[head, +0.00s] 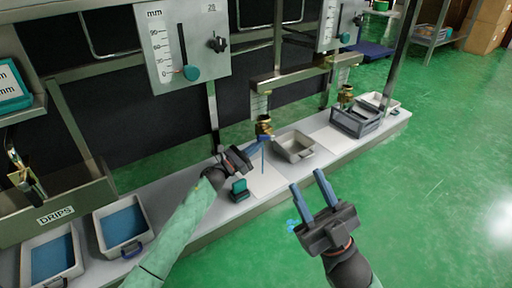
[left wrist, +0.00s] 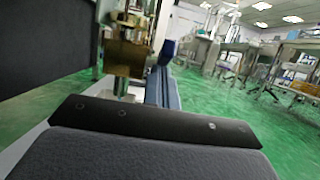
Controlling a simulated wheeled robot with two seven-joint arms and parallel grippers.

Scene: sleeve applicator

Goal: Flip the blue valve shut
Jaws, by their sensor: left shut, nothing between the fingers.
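The valve (head: 264,127) is a brass fitting hanging under a metal crossbar, with blue at its lower side. A thin blue line runs down below it; I cannot tell if it is a handle or a stream. In the left wrist view the brass body (left wrist: 125,52) is close ahead, with a dark blue piece (left wrist: 168,50) just right of it. My left gripper (head: 252,148) is shut and empty, its fingertips just below and left of the valve; contact cannot be told. My right gripper (head: 314,192) is open and empty, in front of the bench over the green floor.
On the bench (head: 330,137) a beige tray (head: 294,147) stands right of the valve, and a grey crate (head: 357,119) further right. A teal block (head: 239,188) sits near my left wrist. A scale panel (head: 182,42) hangs above. Open floor lies to the right.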

